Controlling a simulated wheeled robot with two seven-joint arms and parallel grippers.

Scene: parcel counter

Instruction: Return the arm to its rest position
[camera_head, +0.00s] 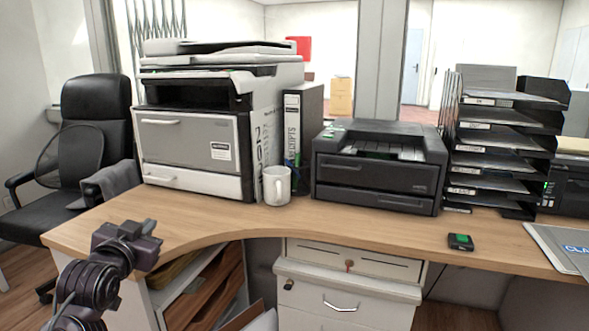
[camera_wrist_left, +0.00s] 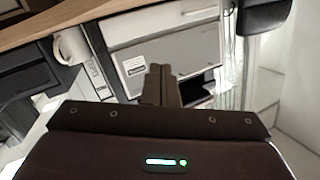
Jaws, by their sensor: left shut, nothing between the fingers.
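My left arm comes in at the lower left of the head view. Its gripper (camera_head: 150,238) is shut and empty, just in front of the left part of the counter's front edge. In the left wrist view the dark fingers (camera_wrist_left: 160,84) stand together in front of the printer's grey front. Nothing is held between them. My right gripper is not in view.
The wooden counter (camera_head: 240,228) carries a large printer (camera_head: 187,141), a white mug (camera_head: 277,186), a binder (camera_head: 292,130), a small black printer (camera_head: 375,172), a tray rack (camera_head: 495,140) and a small black device (camera_head: 461,242). An office chair (camera_head: 95,110) stands left.

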